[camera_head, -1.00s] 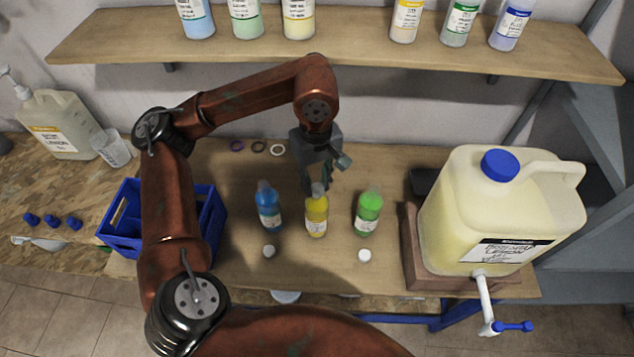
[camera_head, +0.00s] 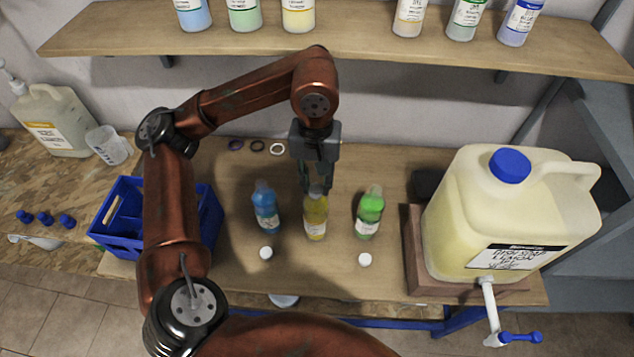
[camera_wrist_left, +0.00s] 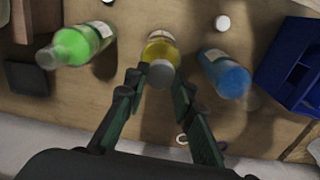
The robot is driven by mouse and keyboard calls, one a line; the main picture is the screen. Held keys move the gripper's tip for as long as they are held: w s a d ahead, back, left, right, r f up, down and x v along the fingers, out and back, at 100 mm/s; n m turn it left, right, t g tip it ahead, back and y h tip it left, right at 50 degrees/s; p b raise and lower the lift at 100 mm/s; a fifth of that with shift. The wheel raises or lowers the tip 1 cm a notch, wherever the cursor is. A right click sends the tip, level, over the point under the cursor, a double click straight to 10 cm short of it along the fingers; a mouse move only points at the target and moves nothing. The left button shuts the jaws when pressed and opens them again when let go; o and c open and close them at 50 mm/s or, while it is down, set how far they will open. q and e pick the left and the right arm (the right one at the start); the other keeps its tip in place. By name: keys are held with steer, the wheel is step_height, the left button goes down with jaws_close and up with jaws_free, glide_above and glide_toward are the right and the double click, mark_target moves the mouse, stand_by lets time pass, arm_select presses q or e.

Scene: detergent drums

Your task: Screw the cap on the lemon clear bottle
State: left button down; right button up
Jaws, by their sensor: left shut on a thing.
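The lemon clear bottle is the small yellow one (camera_head: 315,222), upright in the middle of a row on the wooden table. It also shows in the left wrist view (camera_wrist_left: 160,50). My left gripper (camera_head: 317,187) points down at the bottle's top, its two fingers either side of it. In the left wrist view the fingers (camera_wrist_left: 157,85) flank a pale grey round cap (camera_wrist_left: 160,74) on the bottle's mouth, and the gripper is shut on it. How far the cap is threaded cannot be told. My right gripper is not in view.
A blue bottle (camera_head: 266,212) and a green bottle (camera_head: 369,213) stand close on either side. Two loose white caps (camera_head: 266,253) (camera_head: 364,260) lie in front. A blue crate (camera_head: 118,240) is left; a large lemon jug (camera_head: 470,215) is right.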

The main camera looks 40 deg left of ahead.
arm_select(q)
steer(key=shift+f, duration=0.1)
steer(key=shift+f+m+b, duration=0.1)
steer(key=shift+m+b, duration=0.35)
steer(key=shift+m, duration=0.35)
steer(key=m, duration=0.4)
steer(key=shift+b, duration=0.3)
steer(key=c, duration=1.8)
jaws_free()
steer(key=shift+c, duration=0.2)
steer(key=shift+r, duration=0.3)
